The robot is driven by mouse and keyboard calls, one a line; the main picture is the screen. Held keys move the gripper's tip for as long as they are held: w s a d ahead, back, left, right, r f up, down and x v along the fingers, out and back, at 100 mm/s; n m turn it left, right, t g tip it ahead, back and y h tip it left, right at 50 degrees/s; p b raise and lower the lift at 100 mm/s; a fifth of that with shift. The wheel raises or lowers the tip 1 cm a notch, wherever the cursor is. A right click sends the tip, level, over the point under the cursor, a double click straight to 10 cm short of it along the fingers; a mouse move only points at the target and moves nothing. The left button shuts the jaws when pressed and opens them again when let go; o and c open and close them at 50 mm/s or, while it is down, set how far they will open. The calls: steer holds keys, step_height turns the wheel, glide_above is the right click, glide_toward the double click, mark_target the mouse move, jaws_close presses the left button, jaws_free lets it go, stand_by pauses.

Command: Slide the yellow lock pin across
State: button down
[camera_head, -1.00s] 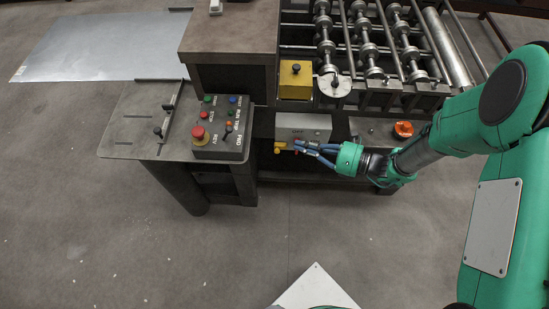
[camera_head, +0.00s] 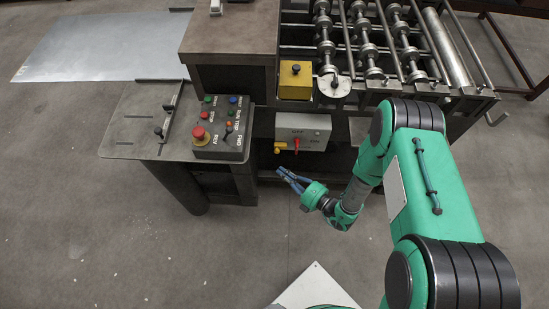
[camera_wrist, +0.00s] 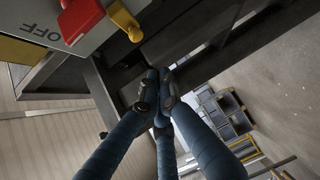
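The yellow lock pin (camera_head: 279,147) sits at the lower left of a grey switch box (camera_head: 314,133), left of a red handle (camera_head: 296,144). In the wrist view the yellow pin (camera_wrist: 125,22) shows at the top, close beside the red handle (camera_wrist: 80,18) and the box's OFF lettering. My gripper (camera_head: 284,174) is below and in front of the box, apart from the pin. Its blue fingers (camera_wrist: 158,88) come together at the tips, with nothing seen between them.
A control panel (camera_head: 222,128) with a red stop button stands left of the box. A yellow block (camera_head: 296,80) and rollers (camera_head: 365,40) are above. The dark machine frame (camera_wrist: 225,40) is near my fingers in the wrist view. Floor in front is mostly clear.

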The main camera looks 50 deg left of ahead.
mark_target(281, 148)
steer(key=shift+f, duration=0.3)
steer(key=w+a+b, duration=0.2)
steer(key=a, duration=0.5)
steer(key=shift+a+f+b, duration=0.2)
steer(key=shift+a+b, duration=0.1)
steer(key=shift+a, duration=0.05)
stand_by(0.8)
steer(key=shift+w, duration=0.1)
stand_by(0.3)
steer(key=shift+w+d, duration=1.3)
steer(key=shift+w, duration=0.05)
